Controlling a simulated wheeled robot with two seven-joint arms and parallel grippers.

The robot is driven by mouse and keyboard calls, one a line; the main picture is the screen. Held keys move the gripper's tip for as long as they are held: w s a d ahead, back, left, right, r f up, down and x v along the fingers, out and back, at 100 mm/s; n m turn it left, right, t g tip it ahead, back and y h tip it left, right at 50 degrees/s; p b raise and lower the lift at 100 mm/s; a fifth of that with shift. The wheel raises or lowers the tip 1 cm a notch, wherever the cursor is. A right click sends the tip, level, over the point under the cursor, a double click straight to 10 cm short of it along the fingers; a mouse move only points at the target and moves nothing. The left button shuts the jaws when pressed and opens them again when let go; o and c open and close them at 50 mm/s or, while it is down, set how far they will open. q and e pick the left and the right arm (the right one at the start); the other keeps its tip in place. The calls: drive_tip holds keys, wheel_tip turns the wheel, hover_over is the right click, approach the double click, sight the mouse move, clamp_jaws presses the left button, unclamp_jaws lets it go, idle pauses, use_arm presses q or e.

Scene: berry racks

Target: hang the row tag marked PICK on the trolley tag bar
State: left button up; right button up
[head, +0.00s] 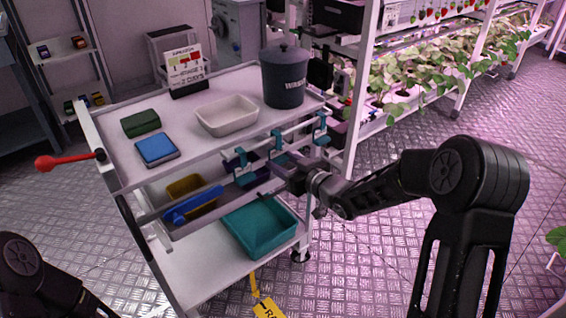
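The trolley (110,170) stands in front of me with a white top and lower shelves. Along its right side runs a pale bar with several teal clips (276,140), which looks like the tag bar. Teal and purple pieces (247,178) hang below it. My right gripper (272,186) is beside these pieces at the trolley's side. Its fingers are small and dark, and I cannot tell whether they hold anything. A yellow tag (266,308) hangs low by a strap; only "RA" is readable. I cannot make out a tag marked PICK. My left gripper is out of view.
The trolley top carries a green box (140,124), a blue pad (157,149), a white tray (227,116), a grey waste bin (285,78) and a sign (184,68). A teal tray (260,230) sits below. Plant racks (420,75) stand behind; floor at right is clear.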

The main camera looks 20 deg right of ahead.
drive_tip(key=o, duration=0.5)
drive_tip(key=shift+s, duration=0.1)
drive_tip(key=v, duration=0.7)
drive_tip(key=shift+s+d+p, duration=0.1)
drive_tip(key=shift+s+p, duration=0.2)
drive_tip(key=shift+p, duration=0.1)
